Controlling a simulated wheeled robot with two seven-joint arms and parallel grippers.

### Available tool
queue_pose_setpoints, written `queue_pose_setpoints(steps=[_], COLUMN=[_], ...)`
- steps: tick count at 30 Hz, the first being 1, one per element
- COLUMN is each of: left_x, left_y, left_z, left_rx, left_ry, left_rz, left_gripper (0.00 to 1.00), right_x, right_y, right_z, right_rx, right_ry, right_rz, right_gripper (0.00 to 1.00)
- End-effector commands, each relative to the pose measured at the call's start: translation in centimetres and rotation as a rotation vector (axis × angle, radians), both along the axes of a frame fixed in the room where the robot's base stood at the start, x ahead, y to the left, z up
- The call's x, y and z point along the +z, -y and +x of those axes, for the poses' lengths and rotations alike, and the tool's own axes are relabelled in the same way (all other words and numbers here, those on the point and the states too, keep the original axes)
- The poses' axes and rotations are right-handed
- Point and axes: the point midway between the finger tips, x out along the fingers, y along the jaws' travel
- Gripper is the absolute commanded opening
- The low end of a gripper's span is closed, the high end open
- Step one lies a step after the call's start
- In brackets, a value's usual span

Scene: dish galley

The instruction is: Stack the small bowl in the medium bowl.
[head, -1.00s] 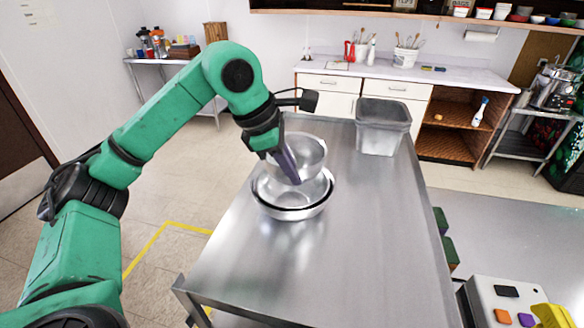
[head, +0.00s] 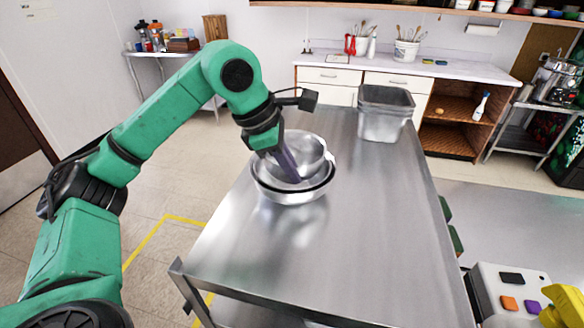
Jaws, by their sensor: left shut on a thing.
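My left gripper (head: 288,166) is shut on the small steel bowl (head: 310,150), with its fingers over the bowl's near side. The small bowl sits within the rim of the medium steel bowl (head: 320,182), slightly tilted. The medium bowl appears nested in a larger steel bowl (head: 292,198), with a dark crescent between their rims. These bowls stand on the steel table. The gripper and small bowl hide much of the medium bowl's inside, so I cannot tell whether the small bowl touches its bottom.
A grey metal bin (head: 384,115) stands at the table's (head: 340,245) far right corner. The near and right parts of the tabletop are clear. A white control box (head: 508,295) with coloured buttons is at the lower right.

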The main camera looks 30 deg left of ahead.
Motion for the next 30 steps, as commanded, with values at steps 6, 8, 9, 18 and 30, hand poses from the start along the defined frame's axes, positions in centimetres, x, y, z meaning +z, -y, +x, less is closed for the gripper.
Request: queue_pose_setpoints(steps=[6,8,9,18,30], left_x=[0.0,0.0,0.0,0.4,8.0], left_y=[0.0,0.0,0.0,-0.1,-2.1], left_z=[0.0,0.0,0.0,-0.1,-2.7], left_rx=[0.000,0.000,0.000,0.000,0.000], left_ry=[0.001,0.000,0.000,0.001,0.006], left_rz=[0.000,-0.001,0.000,0.000,-0.003], left_gripper=[0.42,0.42,0.42,0.42,0.42], right_x=[0.0,0.0,0.0,-0.1,-0.5], right_y=[0.0,0.0,0.0,0.0,-0.1], right_z=[0.1,0.1,0.1,0.1,0.2], right_rx=[0.000,0.000,0.000,0.000,0.001], right_ry=[0.001,0.001,0.001,0.002,0.003], right_rz=[0.000,0.000,0.000,0.000,0.001], right_gripper=[0.00,0.00,0.00,0.00,0.00])
